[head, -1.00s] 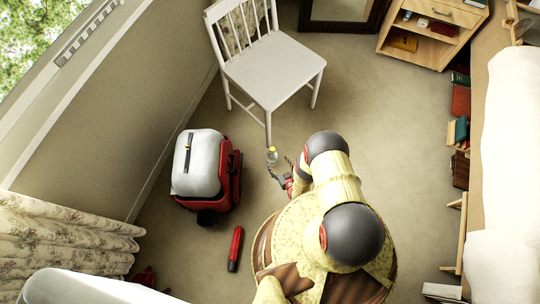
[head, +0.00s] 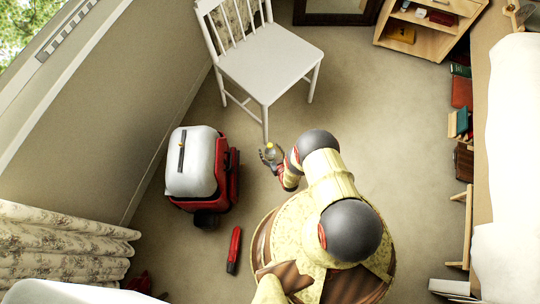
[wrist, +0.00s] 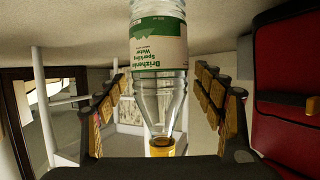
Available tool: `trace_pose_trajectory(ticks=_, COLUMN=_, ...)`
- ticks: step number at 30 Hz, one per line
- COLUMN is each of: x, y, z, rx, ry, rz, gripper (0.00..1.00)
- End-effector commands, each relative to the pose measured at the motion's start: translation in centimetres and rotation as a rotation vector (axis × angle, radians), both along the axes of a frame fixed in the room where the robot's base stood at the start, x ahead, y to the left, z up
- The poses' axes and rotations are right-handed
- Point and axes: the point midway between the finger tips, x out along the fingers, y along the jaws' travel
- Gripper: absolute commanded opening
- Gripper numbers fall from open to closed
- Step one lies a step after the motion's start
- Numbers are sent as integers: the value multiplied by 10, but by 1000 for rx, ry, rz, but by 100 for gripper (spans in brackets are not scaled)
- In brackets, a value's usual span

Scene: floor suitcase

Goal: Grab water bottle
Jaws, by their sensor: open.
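The water bottle (head: 271,149) is clear, with a yellow cap, and stands on the floor near the front leg of the white chair. In the wrist view the bottle (wrist: 160,95) appears upside down in the middle, with a green and white label and its yellow-orange cap at the bottom of the picture. My gripper (head: 268,157) is at the bottle. In the wrist view the fingers of my gripper (wrist: 160,76) are spread on both sides of the bottle's neck and shoulder, with a visible gap on each side. My gripper is open.
The white chair (head: 268,60) stands close behind the bottle. A red suitcase with a grey top (head: 192,168) stands to the left. A red object (head: 234,250) lies on the floor. A wooden shelf (head: 425,28) is at the back right.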

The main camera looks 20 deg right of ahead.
Motion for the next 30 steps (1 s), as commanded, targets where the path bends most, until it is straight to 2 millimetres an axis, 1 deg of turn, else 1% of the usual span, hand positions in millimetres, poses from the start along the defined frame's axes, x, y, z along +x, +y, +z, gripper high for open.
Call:
trace_pose_trajectory(ticks=4, x=-1, y=0, z=1, rx=0, ry=1, rz=0, gripper=68)
trace_pose_trajectory(ticks=30, x=-1, y=0, z=0, rx=1, ry=1, rz=0, gripper=19)
